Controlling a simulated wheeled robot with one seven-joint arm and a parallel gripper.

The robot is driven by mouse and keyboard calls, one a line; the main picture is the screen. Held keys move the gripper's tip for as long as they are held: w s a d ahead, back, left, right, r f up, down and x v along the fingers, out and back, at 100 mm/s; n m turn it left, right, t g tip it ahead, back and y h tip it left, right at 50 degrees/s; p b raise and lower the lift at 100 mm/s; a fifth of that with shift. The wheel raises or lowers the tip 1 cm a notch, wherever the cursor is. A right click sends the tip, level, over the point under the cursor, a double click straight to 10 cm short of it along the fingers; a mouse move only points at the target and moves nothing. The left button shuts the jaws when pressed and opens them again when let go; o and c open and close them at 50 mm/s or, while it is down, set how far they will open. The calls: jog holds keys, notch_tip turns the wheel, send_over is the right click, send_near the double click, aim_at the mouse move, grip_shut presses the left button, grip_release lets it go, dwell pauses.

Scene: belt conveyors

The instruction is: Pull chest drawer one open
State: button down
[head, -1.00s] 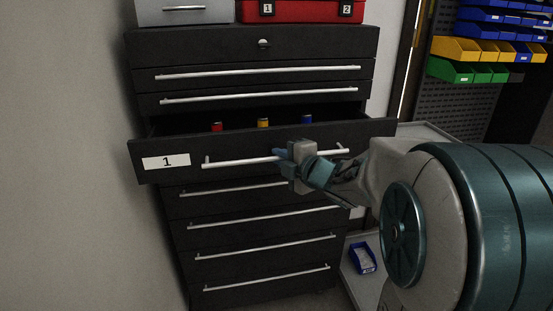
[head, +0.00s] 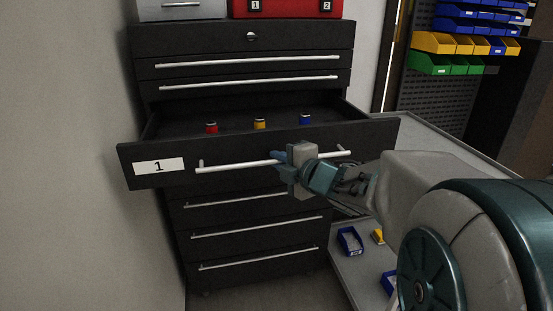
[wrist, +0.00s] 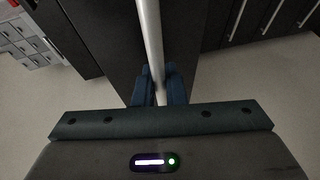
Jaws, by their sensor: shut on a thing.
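Chest drawer one (head: 225,168) is a black drawer with a white label "1" (head: 158,166) at its left, in the head view. It stands out from the black chest (head: 200,40), and its inside shows. My gripper (head: 281,158) is shut on the silver bar handle (head: 232,165) of this drawer, right of the bar's middle. In the wrist view the bar (wrist: 150,40) runs between the two blue fingers (wrist: 158,88). Red (head: 211,127), yellow (head: 260,124) and blue (head: 305,120) small items stand in the drawer.
Shut drawers lie above and below. A red case (head: 290,8) and a grey box (head: 182,9) sit on the chest. A wall is close at the left. A grey shelf cart (head: 365,270) with bins stands at the right, below my arm.

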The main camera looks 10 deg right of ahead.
jog(key=c, duration=1.5)
grip_release()
jog(key=p+v, duration=0.2)
jog(key=v, duration=1.1)
jog(key=shift+s+d+r, duration=0.1)
jog(key=shift+s+d, duration=0.05)
jog(key=shift+s, duration=0.2)
